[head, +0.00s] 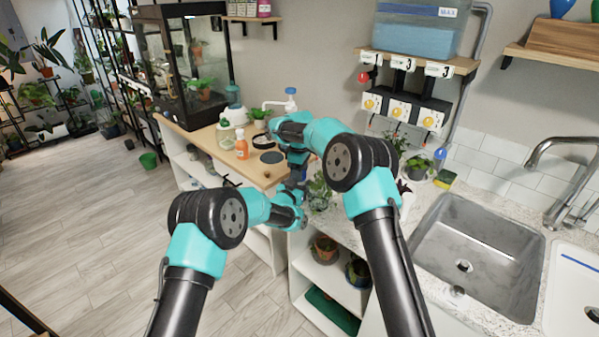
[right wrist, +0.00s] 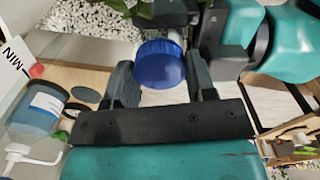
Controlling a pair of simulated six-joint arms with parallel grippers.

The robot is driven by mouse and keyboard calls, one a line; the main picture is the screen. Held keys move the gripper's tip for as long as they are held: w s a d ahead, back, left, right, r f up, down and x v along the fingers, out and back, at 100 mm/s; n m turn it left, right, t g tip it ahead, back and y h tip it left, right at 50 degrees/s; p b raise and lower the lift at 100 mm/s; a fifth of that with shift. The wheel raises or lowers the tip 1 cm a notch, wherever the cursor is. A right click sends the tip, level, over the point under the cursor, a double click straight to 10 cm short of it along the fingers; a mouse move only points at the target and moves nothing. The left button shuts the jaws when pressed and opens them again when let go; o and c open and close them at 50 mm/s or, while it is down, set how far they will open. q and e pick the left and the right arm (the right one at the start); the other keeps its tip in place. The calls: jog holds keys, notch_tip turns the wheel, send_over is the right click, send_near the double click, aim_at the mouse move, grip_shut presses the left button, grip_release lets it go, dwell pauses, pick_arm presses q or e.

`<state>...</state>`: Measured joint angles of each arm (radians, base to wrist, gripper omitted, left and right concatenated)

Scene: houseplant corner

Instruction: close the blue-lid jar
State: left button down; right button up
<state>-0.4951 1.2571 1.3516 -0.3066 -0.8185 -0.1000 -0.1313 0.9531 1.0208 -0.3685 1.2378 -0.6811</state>
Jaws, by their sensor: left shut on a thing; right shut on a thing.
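The blue lid (right wrist: 159,64) sits between the two fingers of my right gripper (right wrist: 160,82) in the right wrist view, and the gripper is shut on it. In the head view my right gripper (head: 297,163) points down above my left gripper (head: 296,186), close together over the counter's front edge. My left gripper, also seen at the top of the right wrist view (right wrist: 166,14), is shut on the jar just beyond the lid. The jar's body is mostly hidden by the lid and grippers, so how the lid sits on it cannot be told.
An orange bottle (head: 241,146) and a dark round pad (head: 271,157) are on the wooden shelf top to the left. A leafy plant (head: 319,192) stands close to the grippers on the right. The sink (head: 477,252) lies further right. Open floor (head: 95,230) is at left.

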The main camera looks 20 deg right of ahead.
jog(key=shift+c, duration=0.7)
jog(key=m, duration=0.8)
jog(key=o, duration=1)
jog(key=shift+a, duration=0.1)
jog(key=shift+r, duration=2.3)
